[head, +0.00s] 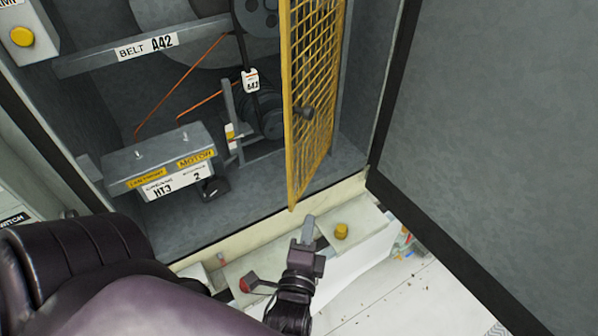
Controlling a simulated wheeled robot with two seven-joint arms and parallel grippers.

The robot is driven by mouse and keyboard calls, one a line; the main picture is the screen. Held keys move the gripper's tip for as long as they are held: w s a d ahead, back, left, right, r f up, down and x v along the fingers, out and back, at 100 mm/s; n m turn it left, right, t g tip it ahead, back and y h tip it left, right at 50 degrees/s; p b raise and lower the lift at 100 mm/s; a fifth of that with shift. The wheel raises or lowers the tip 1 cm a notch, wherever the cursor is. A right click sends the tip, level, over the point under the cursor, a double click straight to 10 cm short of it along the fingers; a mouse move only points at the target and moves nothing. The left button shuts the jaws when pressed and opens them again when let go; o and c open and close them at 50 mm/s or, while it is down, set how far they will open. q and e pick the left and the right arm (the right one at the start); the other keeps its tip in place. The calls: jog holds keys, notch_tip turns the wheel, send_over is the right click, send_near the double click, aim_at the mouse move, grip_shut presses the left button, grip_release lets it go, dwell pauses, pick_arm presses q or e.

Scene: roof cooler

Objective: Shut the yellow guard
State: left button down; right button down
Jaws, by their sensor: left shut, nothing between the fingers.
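The yellow guard (312,75) is a wire-mesh panel in a yellow frame. It stands swung out at an angle at the right of the cabinet's opening, with the belt and pulleys left of it uncovered. A dark knob (304,113) sits on the guard. My left gripper (308,228) is shut and empty. In the picture it is just below the guard's lower corner, over the ledge in front of the cabinet; I cannot tell the exact gap, but they look apart. My right gripper is not in view.
A large grey cabinet door (490,130) stands open at the right. A yellow knob (341,231) and a red one (246,285) are near my left gripper.

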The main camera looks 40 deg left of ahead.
aim_at(298, 191)
pick_arm(q)
jog(key=w+a+b, duration=0.3)
jog(key=a, duration=0.1)
jog(key=w+a+b, duration=0.3)
jog(key=w, duration=0.1)
jog(key=shift+a+f+b, duration=0.1)
jog(key=shift+a+b, duration=0.3)
jog(key=shift+w, duration=0.15)
